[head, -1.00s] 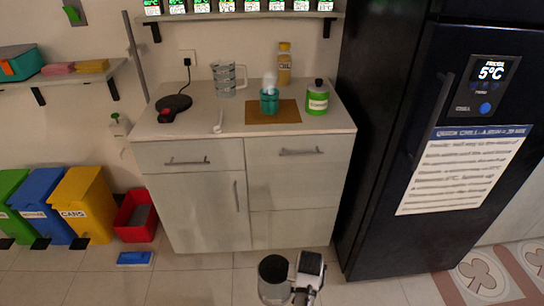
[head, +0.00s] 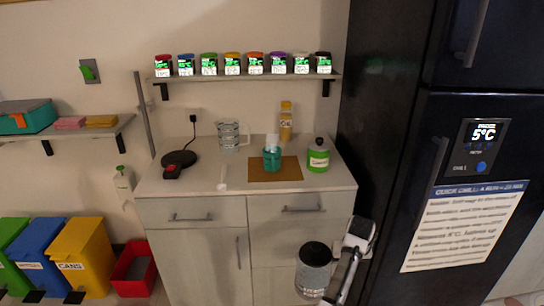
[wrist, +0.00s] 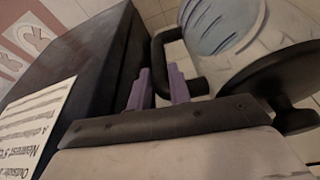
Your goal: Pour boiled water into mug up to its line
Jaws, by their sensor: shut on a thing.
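A teal mug (head: 271,162) stands on a brown mat (head: 287,175) on the counter, with something whitish showing at its top. Its line cannot be made out. A clear kettle with a black lid (head: 313,256) is in front of the cabinet, low and right of the mug, apart from the counter. In the wrist view, the kettle (wrist: 222,30) shows blue marks on its side and a black handle (wrist: 161,52). My gripper (wrist: 160,88) is shut on that handle with its purple fingers. In the head view, my gripper (head: 336,262) is right of the kettle.
A dark fridge (head: 390,130) rises close on the right.

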